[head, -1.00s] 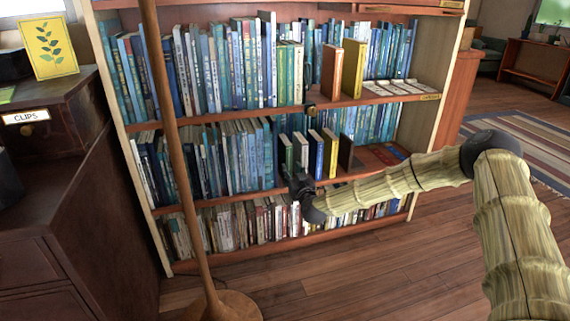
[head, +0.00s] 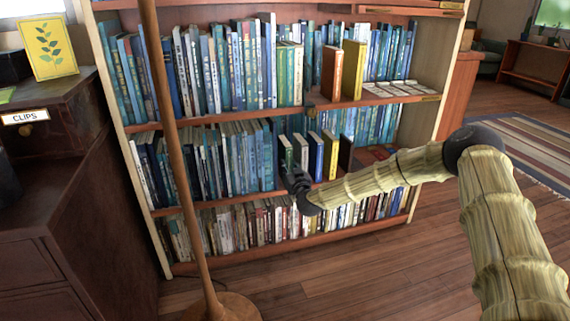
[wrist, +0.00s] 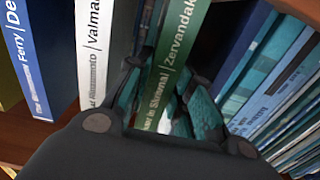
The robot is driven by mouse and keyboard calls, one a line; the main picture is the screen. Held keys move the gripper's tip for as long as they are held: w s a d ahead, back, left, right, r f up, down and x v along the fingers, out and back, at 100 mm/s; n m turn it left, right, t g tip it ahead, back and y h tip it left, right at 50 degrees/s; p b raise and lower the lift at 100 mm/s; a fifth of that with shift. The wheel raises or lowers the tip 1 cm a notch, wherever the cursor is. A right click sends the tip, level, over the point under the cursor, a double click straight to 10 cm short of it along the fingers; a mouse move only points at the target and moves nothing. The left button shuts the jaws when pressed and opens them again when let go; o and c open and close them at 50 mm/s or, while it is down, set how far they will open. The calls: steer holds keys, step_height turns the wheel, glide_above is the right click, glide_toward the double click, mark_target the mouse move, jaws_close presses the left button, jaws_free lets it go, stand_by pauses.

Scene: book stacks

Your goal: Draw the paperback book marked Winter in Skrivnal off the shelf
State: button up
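The green paperback (head: 287,152) stands upright at the left end of a short spaced row on the middle shelf. In the wrist view its green spine (wrist: 172,70) reads "Skrivnal" and "Zervandak", with the first word partly hidden. My gripper (head: 291,177) is at the lower front of this book. In the wrist view my gripper (wrist: 165,85) has one finger on each side of the spine. The fingers look spread, with some room beside the book at the right finger. The book's lower end is hidden behind the gripper.
To its right in the head view stand a white book (head: 301,151), a blue book (head: 315,155) and a yellow book (head: 331,157). In the wrist view the white "Valma" spine (wrist: 91,50) is close left. Packed blue books (wrist: 275,90) are right. A wooden pole (head: 178,150) stands before the shelf.

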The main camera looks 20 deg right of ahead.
jaws_close()
steer(key=shift+r, duration=0.2)
steer(key=shift+r+p, duration=0.35)
steer(key=shift+p, duration=0.2)
steer(key=shift+s+r+p, duration=0.1)
steer(key=shift+s+p, duration=0.5)
steer(key=shift+s, duration=0.2)
steer(key=s+p, duration=0.6)
steer(key=s, duration=0.7)
steer(key=shift+s+d, duration=0.2)
steer(key=shift+d, duration=0.1)
